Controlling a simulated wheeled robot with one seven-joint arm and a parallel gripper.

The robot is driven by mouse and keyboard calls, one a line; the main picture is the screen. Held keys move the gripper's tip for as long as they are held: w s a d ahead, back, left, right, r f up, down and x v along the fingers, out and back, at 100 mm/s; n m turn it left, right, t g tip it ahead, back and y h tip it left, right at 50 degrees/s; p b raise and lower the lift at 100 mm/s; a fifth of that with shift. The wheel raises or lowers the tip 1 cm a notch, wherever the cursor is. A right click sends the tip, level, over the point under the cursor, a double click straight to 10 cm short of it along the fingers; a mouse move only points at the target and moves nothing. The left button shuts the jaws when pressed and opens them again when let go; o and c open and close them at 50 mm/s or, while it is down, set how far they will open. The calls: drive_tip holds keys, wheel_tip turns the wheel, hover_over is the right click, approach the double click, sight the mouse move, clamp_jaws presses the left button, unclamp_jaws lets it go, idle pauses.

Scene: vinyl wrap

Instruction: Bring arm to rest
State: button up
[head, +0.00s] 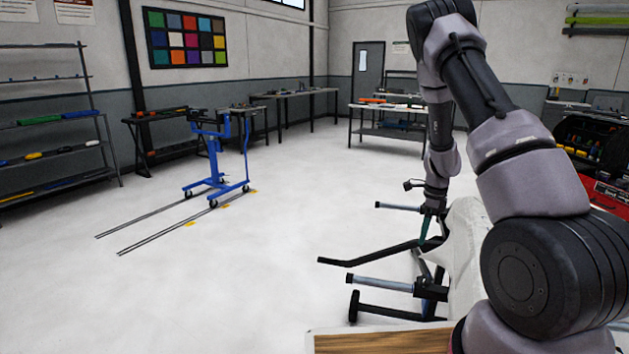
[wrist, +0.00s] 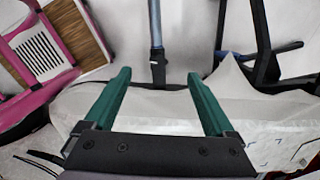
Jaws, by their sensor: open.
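My arm (head: 520,150) reaches up and then down at the right of the head view. My gripper (wrist: 155,95) shows in the wrist view with its two green fingers spread apart and nothing between them. In the head view the gripper (head: 424,228) is small and partly hidden by my arm. It is over or close beside a white-covered panel (head: 462,240) on a dark stand (head: 385,312). The white panel (wrist: 150,104) passes behind the fingers in the wrist view. I cannot tell whether the fingers touch it.
A wooden-topped surface (head: 380,343) is at the bottom. A blue wheeled stand (head: 215,165) stands on floor rails at left. Shelves (head: 50,125) line the left wall, and tables (head: 390,108) stand at the back. A pink frame (wrist: 45,55) is at upper left in the wrist view. The middle floor is clear.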

drive_tip(key=s+a+r+n+t+y, duration=0.1)
drive_tip(key=s+a+r+n, duration=0.15)
drive_tip(key=r, duration=0.65)
drive_tip(key=s+a+r+n+t, duration=0.1)
drive_tip(key=s+a+r+n, duration=0.15)
drive_tip(key=r, duration=0.65)
drive_tip(key=s+a+r+n+t+y, duration=0.15)
drive_tip(key=a+r+n, duration=0.25)
drive_tip(key=r, duration=0.5)
drive_tip(key=s+a+r+n+t, duration=0.1)
drive_tip(key=s+r+n, duration=0.4)
drive_tip(key=s, duration=0.5)
drive_tip(key=s+a+r+n+t+h, duration=0.1)
drive_tip(key=s+a+r+n+t, duration=0.1)
drive_tip(key=s+r+n, duration=0.3)
drive_tip(key=shift+s+a+r, duration=0.35)
drive_tip(key=shift+s+r, duration=1.4)
drive_tip(key=shift+s, duration=1.45)
